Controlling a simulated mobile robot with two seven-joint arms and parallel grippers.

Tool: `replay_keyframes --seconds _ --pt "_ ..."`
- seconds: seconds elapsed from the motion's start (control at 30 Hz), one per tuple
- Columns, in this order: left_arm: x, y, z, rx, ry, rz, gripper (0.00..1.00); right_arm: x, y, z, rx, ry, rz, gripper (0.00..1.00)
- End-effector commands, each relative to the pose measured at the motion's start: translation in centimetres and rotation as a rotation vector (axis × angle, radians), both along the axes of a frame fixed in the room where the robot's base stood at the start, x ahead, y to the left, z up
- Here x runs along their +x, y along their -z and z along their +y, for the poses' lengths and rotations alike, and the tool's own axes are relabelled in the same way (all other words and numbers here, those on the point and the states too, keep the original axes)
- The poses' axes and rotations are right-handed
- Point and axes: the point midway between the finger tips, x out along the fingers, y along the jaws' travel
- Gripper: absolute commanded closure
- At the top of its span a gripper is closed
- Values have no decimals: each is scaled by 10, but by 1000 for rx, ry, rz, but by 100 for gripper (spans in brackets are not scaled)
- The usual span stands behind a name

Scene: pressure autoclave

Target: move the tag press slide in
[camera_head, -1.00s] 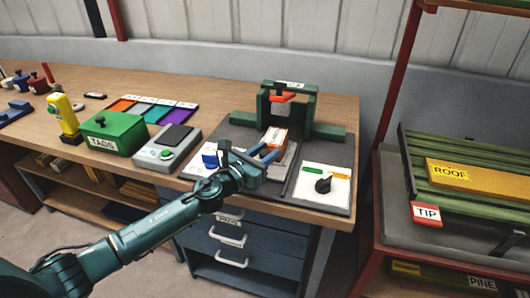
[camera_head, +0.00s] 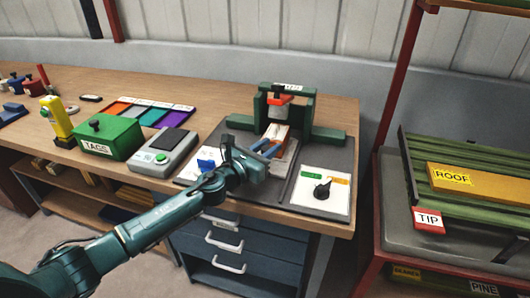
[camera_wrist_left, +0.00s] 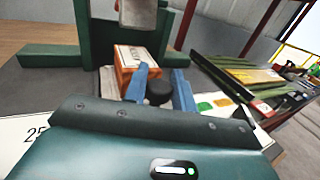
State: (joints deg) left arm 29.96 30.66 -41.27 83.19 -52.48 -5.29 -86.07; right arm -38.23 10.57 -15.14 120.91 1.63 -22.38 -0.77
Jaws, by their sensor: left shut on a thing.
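The tag press (camera_head: 310,110) is a green frame with an orange-red part under its crossbar, at the back of a dark mat on the bench. Its pale slide (camera_head: 284,160) runs from the frame toward the bench's front. An orange block with a white label (camera_head: 280,133) sits at the slide's far end, by the frame opening; it also shows in the left wrist view (camera_wrist_left: 128,62). My left gripper (camera_head: 268,149) is shut on the slide's black knob (camera_wrist_left: 158,92), between blue fingers, just in front of the block. The gripper hides part of the slide. My right gripper is not in view.
A white panel with a black dial (camera_head: 323,188) lies right of the slide. A blue item (camera_head: 207,158) is on its left. A grey device with a green button (camera_head: 160,155) and a green TAGS box (camera_head: 112,136) stand farther left. A red-framed rack (camera_head: 390,180) stands right.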

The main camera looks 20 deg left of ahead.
Motion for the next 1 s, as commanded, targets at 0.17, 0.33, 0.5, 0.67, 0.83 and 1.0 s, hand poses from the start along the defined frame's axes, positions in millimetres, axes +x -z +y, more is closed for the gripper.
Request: replay_keyframes --seconds 0.17,0.33,0.5,0.67,0.83,1.0 --pt "3 0 4 1 -13 0 100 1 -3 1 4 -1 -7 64" --pt "2 0 4 1 -12 0 63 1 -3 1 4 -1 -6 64" --pt "2 0 3 1 -10 0 53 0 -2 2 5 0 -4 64" --pt "1 1 3 1 -9 0 53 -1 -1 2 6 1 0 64" --pt "-8 1 7 2 -8 1 53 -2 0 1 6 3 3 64" --pt "-38 3 21 5 -8 3 53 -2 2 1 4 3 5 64"
